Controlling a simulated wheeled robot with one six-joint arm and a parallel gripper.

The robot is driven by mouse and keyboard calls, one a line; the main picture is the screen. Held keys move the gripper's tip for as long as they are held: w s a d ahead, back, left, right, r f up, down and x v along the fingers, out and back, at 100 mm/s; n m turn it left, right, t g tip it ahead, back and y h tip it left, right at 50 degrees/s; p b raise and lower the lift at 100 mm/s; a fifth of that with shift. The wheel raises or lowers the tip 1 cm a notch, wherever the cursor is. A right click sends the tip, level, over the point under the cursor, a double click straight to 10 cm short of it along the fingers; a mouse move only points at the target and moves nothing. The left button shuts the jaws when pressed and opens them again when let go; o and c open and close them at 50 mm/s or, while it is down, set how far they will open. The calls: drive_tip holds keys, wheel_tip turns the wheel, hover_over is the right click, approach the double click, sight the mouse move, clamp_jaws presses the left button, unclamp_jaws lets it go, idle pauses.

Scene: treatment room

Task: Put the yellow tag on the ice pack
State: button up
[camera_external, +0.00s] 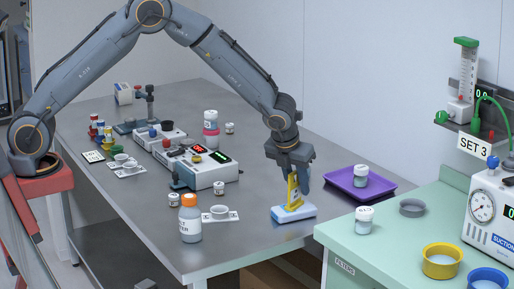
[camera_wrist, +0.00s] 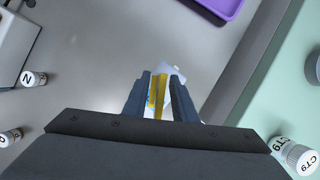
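The yellow tag (camera_external: 292,189) stands upright between the fingers of my gripper (camera_external: 298,178). Its lower end is at the top of the white and pale blue ice pack (camera_external: 294,214), which lies near the front edge of the grey table. In the wrist view the yellow tag (camera_wrist: 157,92) shows between the two dark fingers of my gripper (camera_wrist: 160,95), which look shut on it. Part of the ice pack (camera_wrist: 174,71) shows beyond the fingertips; the rest is hidden. I cannot tell whether the tag's lower end presses on the pack.
A purple tray (camera_external: 345,190) with a jar (camera_external: 361,176) lies behind and to the right.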

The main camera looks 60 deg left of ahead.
drive_tip(key=b+v, duration=0.2)
drive_tip(key=v, duration=1)
drive_tip(key=shift+b, duration=0.35)
drive_tip(key=s+a+f+n+g, duration=0.1)
drive_tip(key=s+a+f+n, duration=0.1)
drive_tip(key=s+a+n, duration=0.4)
drive_tip(key=s+a+f+n+g+h, duration=0.1)
drive_tip(key=s+a+n, duration=0.6)
drive_tip(key=s+n, duration=0.7)
drive_tip(key=s+a+f+n+g, duration=0.1)
drive_tip(key=s+a+f+n, duration=0.3)
drive_tip(key=s+a+n, duration=0.3)
drive_tip(key=s+n, duration=0.3)
drive_tip(key=n, duration=0.1)
drive_tip(key=shift+s+a+n+h, duration=0.15)
drive_tip(key=shift+s+n+h, duration=0.15)
drive_tip(key=shift+s+h, duration=0.1)
